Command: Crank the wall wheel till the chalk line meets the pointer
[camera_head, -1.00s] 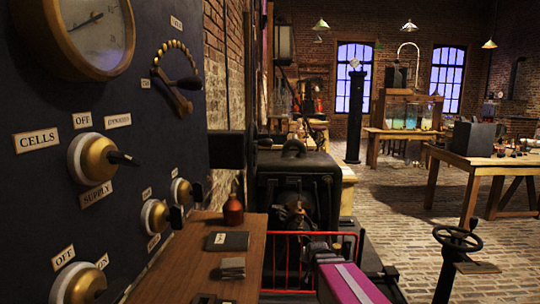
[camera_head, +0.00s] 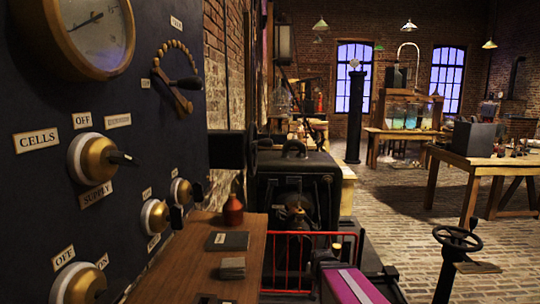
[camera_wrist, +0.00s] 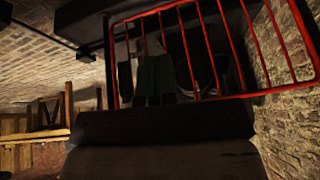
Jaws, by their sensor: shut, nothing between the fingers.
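A dark wheel (camera_head: 251,150) shows nearly edge-on beside the wall, just past the right edge of the switch panel. I cannot make out a chalk line or a pointer on it. A second dark handwheel (camera_head: 458,238) stands on a floor post at the right. In the wrist view my gripper (camera_wrist: 155,62) appears shut and empty, its dim fingers above the broad dark hand at the bottom. A red rail (camera_wrist: 200,50) crosses the view beyond it. The wall wheel does not show clearly there. In the head view, my magenta arm link is at the bottom, and my fingers are hidden.
The dark panel (camera_head: 150,130) with dials and knobs fills the left. A wooden shelf (camera_head: 190,260) below it holds a red bottle (camera_head: 232,210) and dark blocks. The red rail (camera_head: 315,240) fronts a black machine (camera_head: 293,185).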

